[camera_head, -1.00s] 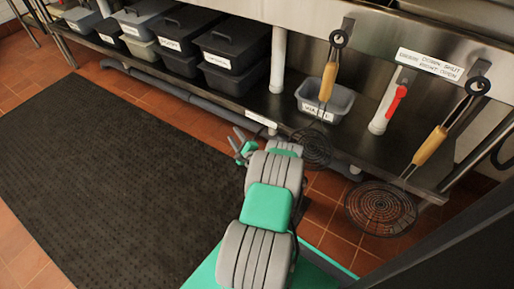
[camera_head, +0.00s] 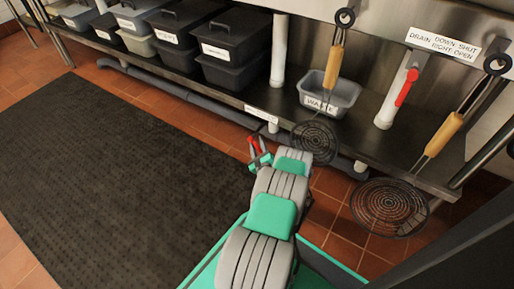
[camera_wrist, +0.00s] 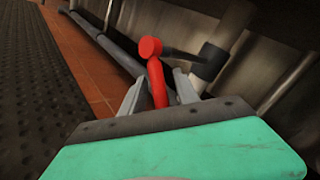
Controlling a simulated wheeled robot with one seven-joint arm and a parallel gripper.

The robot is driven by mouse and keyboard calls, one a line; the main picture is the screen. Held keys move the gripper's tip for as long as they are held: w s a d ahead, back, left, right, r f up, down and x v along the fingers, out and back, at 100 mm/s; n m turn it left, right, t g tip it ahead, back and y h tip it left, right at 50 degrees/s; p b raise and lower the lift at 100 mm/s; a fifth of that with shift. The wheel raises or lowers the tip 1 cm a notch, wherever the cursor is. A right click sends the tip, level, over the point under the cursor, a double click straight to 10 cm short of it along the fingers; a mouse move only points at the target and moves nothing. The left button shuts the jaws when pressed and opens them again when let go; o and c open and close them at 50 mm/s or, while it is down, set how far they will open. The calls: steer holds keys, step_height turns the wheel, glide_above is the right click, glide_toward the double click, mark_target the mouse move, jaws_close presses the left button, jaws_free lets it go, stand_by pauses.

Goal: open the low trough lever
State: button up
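A red lever (camera_wrist: 155,78) with a round end joins a dark stem near a pale pipe in the wrist view. It stands between the two fingers of my gripper (camera_wrist: 159,77), which look spread with narrow gaps on each side. In the head view, red parts of this low lever (camera_head: 252,141) show at my gripper (camera_head: 257,157), below the shelf's front edge; the lever's mount is hidden there. A second red lever (camera_head: 405,88) sits on a white drain pipe (camera_head: 387,108) higher at the right, under a label reading "DRAIN DOWN SHUT RIGHT OPEN".
Strainers with wooden handles hang close by; one mesh disc (camera_head: 315,138) is just right of my gripper, another (camera_head: 389,207) farther right. A grey waste bin (camera_head: 345,94) and dark lidded tubs (camera_head: 235,50) stand on the steel shelf. A black mat (camera_head: 110,180) leaves open floor left.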

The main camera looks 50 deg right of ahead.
steer(key=shift+c, duration=0.4)
jaws_close()
stand_by(1.0)
